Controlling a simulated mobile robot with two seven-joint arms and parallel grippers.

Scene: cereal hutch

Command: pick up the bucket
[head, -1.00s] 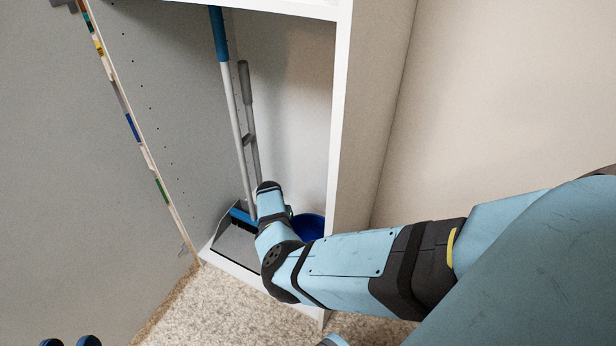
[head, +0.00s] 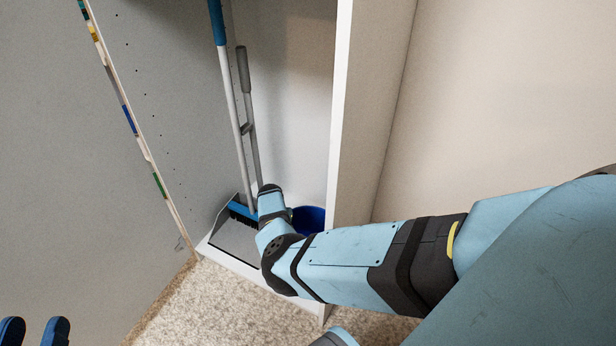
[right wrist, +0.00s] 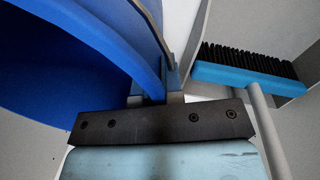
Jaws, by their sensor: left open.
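The blue bucket (head: 311,218) stands on the floor of the tall cabinet, partly hidden by my right arm and the cabinet's side panel. In the right wrist view the bucket (right wrist: 45,75) fills the upper left, its curved rim reaching the middle just beyond the dark gripper bar. My right gripper (right wrist: 160,92) is at the bucket's rim. Its fingers are mostly hidden, so I cannot tell whether they are closed on the rim. My left gripper (head: 34,331) shows only two separated blue fingertips at the lower left edge, open and empty, well away from the bucket.
A broom (head: 234,118) with a blue brush (right wrist: 245,72) and a grey dustpan (head: 232,236) stand left of the bucket. The cabinet's side panel (head: 365,120) is close on the right. Carpet (head: 215,305) in front is clear.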

